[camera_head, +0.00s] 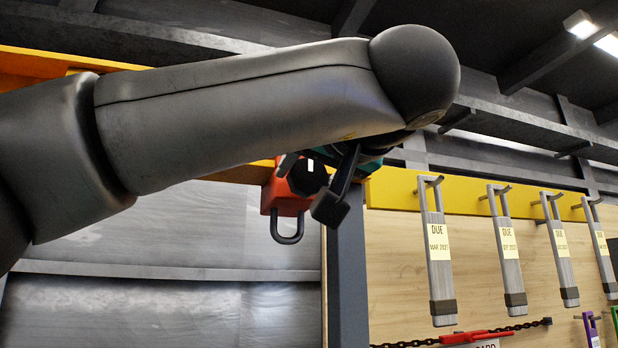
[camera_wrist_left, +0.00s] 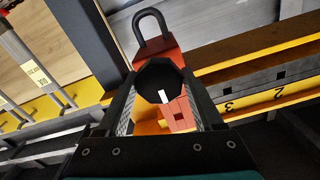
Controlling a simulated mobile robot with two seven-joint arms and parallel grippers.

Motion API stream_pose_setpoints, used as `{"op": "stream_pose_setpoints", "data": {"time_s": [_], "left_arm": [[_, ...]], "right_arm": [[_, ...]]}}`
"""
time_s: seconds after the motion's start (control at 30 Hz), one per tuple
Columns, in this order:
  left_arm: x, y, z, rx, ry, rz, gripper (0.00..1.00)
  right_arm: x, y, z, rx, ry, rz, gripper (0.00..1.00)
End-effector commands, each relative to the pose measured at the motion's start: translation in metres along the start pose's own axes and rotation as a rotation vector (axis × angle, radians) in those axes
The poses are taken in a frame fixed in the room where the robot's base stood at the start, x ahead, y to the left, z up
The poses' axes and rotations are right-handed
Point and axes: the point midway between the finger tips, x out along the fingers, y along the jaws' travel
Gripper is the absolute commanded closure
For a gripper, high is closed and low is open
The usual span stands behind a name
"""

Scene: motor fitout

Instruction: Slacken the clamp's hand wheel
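The clamp (camera_head: 283,204) is an orange-red block with a dark loop at its lower end, fixed on the yellow rail. Its hand wheel (camera_head: 308,178) is black and many-sided with a white mark. In the left wrist view the hand wheel (camera_wrist_left: 157,78) faces me, with the clamp body (camera_wrist_left: 182,113) behind it. My left gripper (camera_head: 309,186) is open, with one finger on each side of the wheel; the fingers also show in the left wrist view (camera_wrist_left: 160,76). Whether they touch the wheel I cannot tell. My left forearm hides the gripper's upper part. My right gripper is out of view.
A yellow rail (camera_head: 390,188) on a wooden board carries several hanging grey tagged bars (camera_head: 438,265) to the right. A red-handled chain (camera_head: 476,337) is below them. A dark post (camera_head: 346,275) stands just right of the clamp. Numbered yellow beams (camera_wrist_left: 262,104) show in the wrist view.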

Motion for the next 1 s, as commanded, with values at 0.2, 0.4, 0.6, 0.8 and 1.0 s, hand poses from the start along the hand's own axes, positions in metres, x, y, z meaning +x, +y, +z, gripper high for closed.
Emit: {"op": "stream_pose_setpoints", "data": {"time_s": [0.2,0.4,0.6,0.8,1.0], "left_arm": [[0.0,-0.0001,0.0,0.0,0.0,0.0,0.58],[-0.0001,-0.0001,0.0,0.0,0.0,0.0,0.8],[-0.0001,-0.0001,-0.0001,-0.001,0.0,0.0,0.93],[-0.0001,-0.0001,0.0,-0.033,0.001,0.0,0.93],[-0.0002,0.0001,0.0003,-0.131,0.001,0.0,0.93]], "right_arm": [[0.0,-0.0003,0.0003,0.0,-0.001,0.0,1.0],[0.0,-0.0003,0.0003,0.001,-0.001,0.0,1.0],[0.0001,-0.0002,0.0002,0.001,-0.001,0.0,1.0],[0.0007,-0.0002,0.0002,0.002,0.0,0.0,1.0],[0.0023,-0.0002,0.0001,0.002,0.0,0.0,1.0]]}}
